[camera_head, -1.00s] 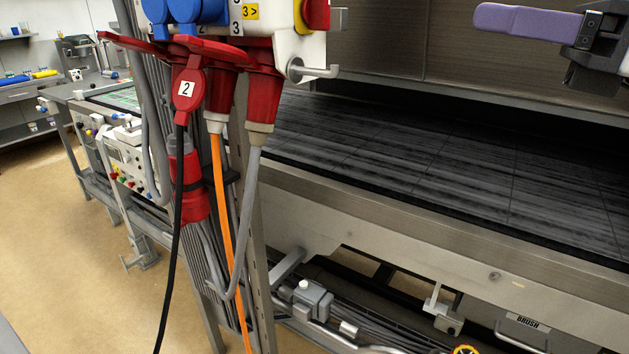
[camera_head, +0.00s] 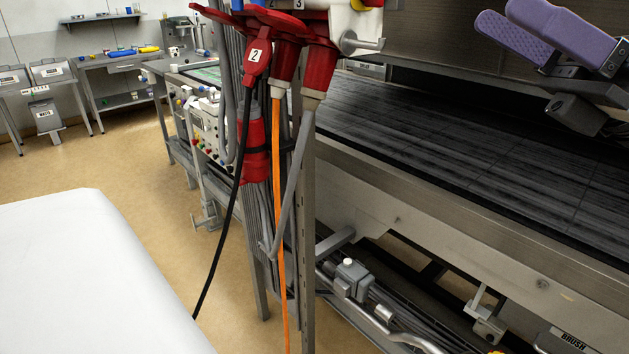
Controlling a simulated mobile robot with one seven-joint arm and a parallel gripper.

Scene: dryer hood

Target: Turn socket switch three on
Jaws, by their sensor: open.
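The socket box (camera_head: 350,20) shows only its lower part at the top of the head view. A sliver of a red-and-yellow rotary switch (camera_head: 369,3) shows at its right side, cut by the top edge. Its setting and number label are out of view. Red sockets and plugs hang under the box, one cover (camera_head: 257,62) marked 2. My gripper (camera_head: 496,14), with two purple fingers, is at the upper right, well to the right of the switch in the picture. The fingers are apart, point left and hold nothing.
Black, orange and grey cables hang along the metal post (camera_head: 308,230). The dark conveyor bed (camera_head: 450,140) runs behind, at the right. Open floor (camera_head: 110,165) lies at the left.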

